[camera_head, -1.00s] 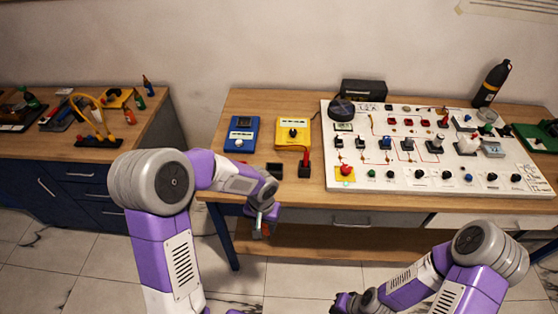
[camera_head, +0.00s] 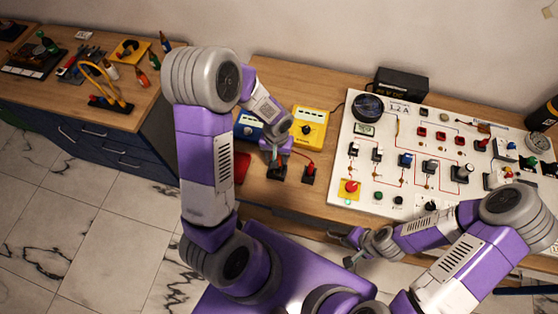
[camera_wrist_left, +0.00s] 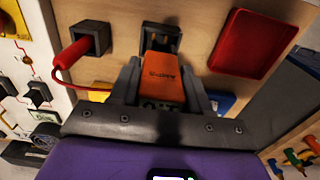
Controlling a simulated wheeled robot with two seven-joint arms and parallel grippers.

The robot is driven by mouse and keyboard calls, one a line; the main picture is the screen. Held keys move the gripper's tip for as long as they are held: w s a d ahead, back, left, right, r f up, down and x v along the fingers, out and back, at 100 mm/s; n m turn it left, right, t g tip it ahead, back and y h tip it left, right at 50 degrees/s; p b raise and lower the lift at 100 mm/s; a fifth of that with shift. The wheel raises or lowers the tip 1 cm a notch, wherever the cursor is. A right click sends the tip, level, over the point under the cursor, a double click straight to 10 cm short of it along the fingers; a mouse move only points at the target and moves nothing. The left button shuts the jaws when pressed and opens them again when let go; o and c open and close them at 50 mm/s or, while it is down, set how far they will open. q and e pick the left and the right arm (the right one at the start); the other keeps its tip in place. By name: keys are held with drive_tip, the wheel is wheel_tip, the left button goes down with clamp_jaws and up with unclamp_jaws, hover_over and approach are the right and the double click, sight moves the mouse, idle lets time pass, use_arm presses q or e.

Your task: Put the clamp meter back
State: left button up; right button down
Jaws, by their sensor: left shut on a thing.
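The orange clamp meter (camera_wrist_left: 162,82) is between the fingers of my left gripper (camera_wrist_left: 163,92) in the left wrist view. My left gripper also shows in the head view (camera_head: 276,150), over the front left of the bench. It is shut on the meter. A black holder (camera_wrist_left: 160,38) lies right beyond the meter's far end; I cannot tell whether the meter touches or enters it. The holder shows below the gripper in the head view (camera_head: 277,172). My right gripper (camera_head: 352,249) is off the bench's front edge; its opening is unclear.
A second black holder (camera_wrist_left: 92,38) carries a red probe (camera_wrist_left: 72,53). A red tray (camera_wrist_left: 253,43) is on the holder's other side. The blue meter (camera_head: 248,125) and yellow meter (camera_head: 310,127) stand behind. The white panel (camera_head: 385,185) is to the right.

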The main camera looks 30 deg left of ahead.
use_arm(q)
drive_tip(key=shift+w+f, duration=0.1)
drive_tip(key=shift+f, duration=2.75)
drive_tip(key=shift+f, duration=0.1)
drive_tip(key=o, duration=0.7)
drive_tip(key=shift+f+b, duration=0.1)
drive_tip(key=shift+b, duration=0.25)
drive_tip(key=o, duration=0.4)
drive_tip(key=shift+o, duration=0.2)
drive_tip(key=shift+r, duration=0.2)
